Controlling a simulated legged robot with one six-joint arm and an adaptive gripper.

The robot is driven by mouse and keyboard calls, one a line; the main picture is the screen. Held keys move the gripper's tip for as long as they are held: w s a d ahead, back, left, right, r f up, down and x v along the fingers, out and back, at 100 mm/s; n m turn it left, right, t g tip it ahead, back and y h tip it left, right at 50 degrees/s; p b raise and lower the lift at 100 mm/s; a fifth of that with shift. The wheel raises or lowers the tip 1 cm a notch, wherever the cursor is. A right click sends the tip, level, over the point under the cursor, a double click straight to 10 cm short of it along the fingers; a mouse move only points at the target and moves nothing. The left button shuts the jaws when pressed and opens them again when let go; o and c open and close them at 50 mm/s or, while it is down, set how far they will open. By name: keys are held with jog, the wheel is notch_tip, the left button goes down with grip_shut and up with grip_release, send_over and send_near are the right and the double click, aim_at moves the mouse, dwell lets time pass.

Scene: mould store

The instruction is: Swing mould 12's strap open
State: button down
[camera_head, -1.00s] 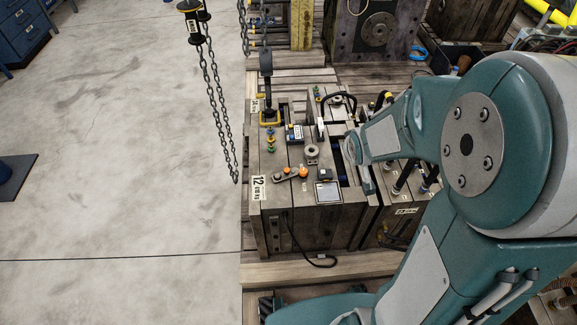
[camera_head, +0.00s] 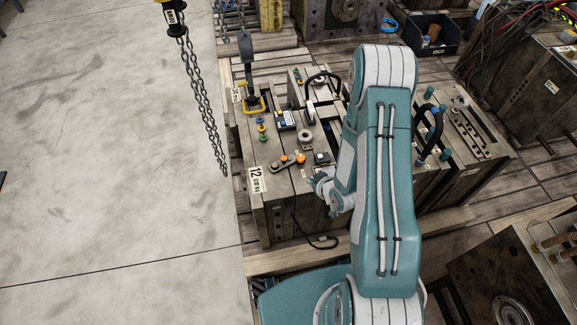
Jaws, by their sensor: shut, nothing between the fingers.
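Mould 12 (camera_head: 262,205) is a grey block bearing a white "12" label (camera_head: 257,179) on its near left corner. Its strap (camera_head: 278,166), a short grey bar with orange knobs (camera_head: 300,158), lies flat across the top near the front edge, spanning the seam between plates. My gripper (camera_head: 318,183) is shut and empty, just right of and nearer than the strap, apart from it in the picture. Its height above the mould is hard to judge. My arm hides the mould's right part.
A hanging chain (camera_head: 205,100) with a black and yellow pendant (camera_head: 173,15) is at the left. A lifting hook (camera_head: 247,65) with a yellow shackle (camera_head: 254,105) stands at the mould's back. A black cable (camera_head: 308,235) loops down its front. Other moulds (camera_head: 465,185) crowd the right.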

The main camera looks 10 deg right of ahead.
aim_at(290, 165)
jog(key=x, duration=0.9)
jog(key=shift+f, duration=0.25)
jog(key=w, duration=0.1)
jog(key=w+a, duration=0.1)
jog(key=w, duration=0.1)
jog(key=shift+w+a+f, duration=0.15)
jog(key=shift+a+f, duration=0.05)
jog(key=shift+f, duration=0.1)
jog(key=shift+w+a, duration=0.1)
jog(key=shift+w, duration=0.35)
jog(key=shift+w, duration=0.1)
jog(key=shift+w, duration=0.35)
jog(key=shift+s, duration=0.1)
